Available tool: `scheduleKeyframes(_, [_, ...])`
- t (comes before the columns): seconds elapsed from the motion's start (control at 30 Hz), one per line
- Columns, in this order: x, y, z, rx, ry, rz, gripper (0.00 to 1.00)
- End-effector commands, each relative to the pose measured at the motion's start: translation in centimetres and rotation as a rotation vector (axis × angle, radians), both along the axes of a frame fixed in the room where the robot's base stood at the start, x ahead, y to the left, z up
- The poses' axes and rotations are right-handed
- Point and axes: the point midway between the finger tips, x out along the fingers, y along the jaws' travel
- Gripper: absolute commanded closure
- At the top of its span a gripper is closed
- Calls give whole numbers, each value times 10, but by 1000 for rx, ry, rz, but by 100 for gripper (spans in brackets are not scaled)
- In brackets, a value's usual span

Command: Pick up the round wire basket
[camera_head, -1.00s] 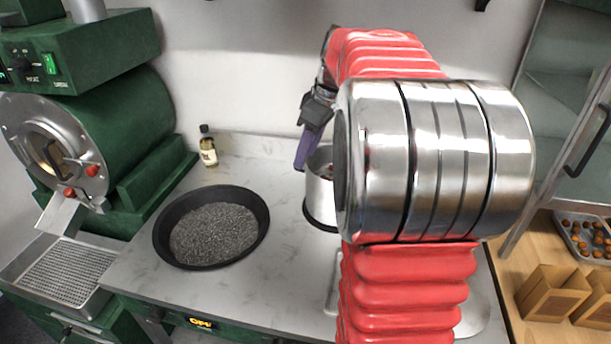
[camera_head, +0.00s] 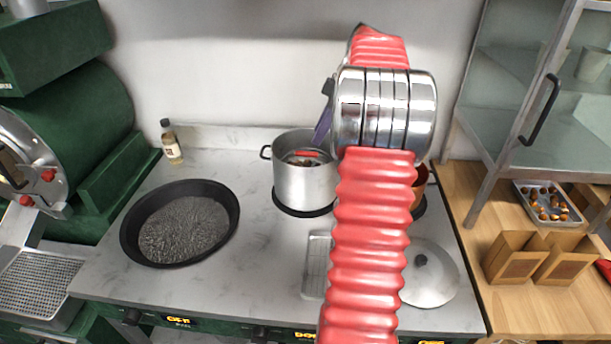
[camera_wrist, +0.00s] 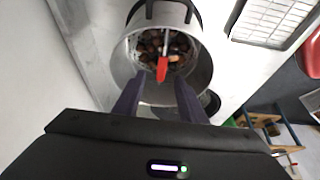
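The round wire basket (camera_wrist: 140,57) sits inside the steel pot (camera_head: 303,188) and holds brown chestnuts. Its red handle shows in the head view (camera_head: 306,154) and points toward my gripper in the wrist view. The pot's wall also shows in the wrist view (camera_wrist: 203,68). My gripper (camera_wrist: 157,98) is open in the wrist view, with its two purple fingers apart at the near side of the pot and the red handle between and beyond them. In the head view one purple finger shows above the pot's right side; my red arm hides the rest. I see no contact with the handle.
A black pan (camera_head: 131,222) of grey grains stands left of the pot. A wire rack (camera_head: 316,272) and a lid (camera_head: 437,283) lie in front, partly behind my arm. An orange pot (camera_head: 419,187) stands right. A bottle (camera_head: 171,143) is at the back wall.

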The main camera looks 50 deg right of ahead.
Motion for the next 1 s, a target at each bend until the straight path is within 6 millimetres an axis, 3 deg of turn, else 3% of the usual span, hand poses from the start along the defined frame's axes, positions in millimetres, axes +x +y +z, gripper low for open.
scheduleKeyframes(0.6, [24,19,-73,2,1,0,62])
scheduleKeyframes(1.0, [26,20,-79,0,0,-1,62])
